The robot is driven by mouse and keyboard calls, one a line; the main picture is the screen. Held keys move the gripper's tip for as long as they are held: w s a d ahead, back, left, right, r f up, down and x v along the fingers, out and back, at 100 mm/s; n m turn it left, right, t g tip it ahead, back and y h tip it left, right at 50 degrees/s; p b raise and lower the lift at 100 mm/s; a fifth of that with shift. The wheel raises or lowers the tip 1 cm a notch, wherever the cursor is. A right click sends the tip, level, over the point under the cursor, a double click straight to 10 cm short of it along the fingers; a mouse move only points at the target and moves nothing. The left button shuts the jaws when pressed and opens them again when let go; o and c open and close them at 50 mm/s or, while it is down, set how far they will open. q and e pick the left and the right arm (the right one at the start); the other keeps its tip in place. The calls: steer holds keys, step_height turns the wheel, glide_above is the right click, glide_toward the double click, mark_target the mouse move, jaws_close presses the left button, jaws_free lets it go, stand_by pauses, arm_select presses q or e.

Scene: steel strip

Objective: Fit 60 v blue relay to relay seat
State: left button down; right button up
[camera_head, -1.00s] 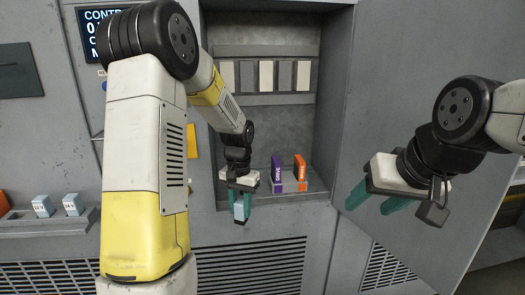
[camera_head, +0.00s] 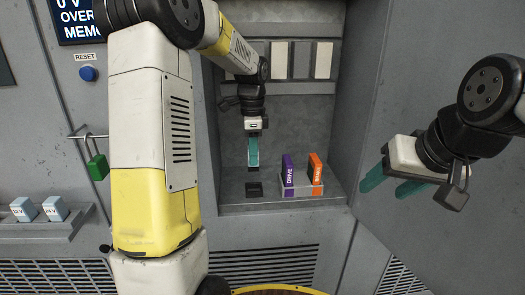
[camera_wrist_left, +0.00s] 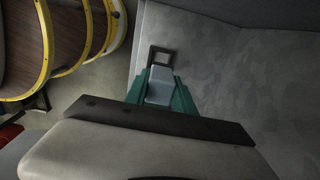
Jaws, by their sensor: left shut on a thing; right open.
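My left gripper (camera_head: 253,166) is inside the cabinet recess, pointing down. It is shut on a pale blue relay, which shows as a light block (camera_wrist_left: 160,86) between the teal fingers in the left wrist view. The voltage label on it cannot be read. The relay seat (camera_head: 254,190) is a small dark square on the recess floor, below the fingers with a gap between. In the left wrist view the seat (camera_wrist_left: 163,50) is a dark square frame just beyond the relay. My right gripper (camera_head: 392,184) is open and empty, outside the recess at right.
A purple DRIVE module (camera_head: 288,175) and an orange BRAKE module (camera_head: 315,174) stand in a low holder right of the seat. Two pale blue labelled relays (camera_head: 54,208) sit on a ledge at far left. A green padlock (camera_head: 98,167) hangs nearby. An open door (camera_head: 425,90) is at right.

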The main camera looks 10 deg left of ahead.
mark_target(253, 169)
arm_select(q)
steer(key=shift+f, duration=2.9)
steer(key=shift+f, duration=1.6)
steer(key=c, duration=1)
jaws_free()
steer(key=shift+o, duration=0.2)
step_height(253, 169, up, 8)
steer(key=shift+f, duration=0.15)
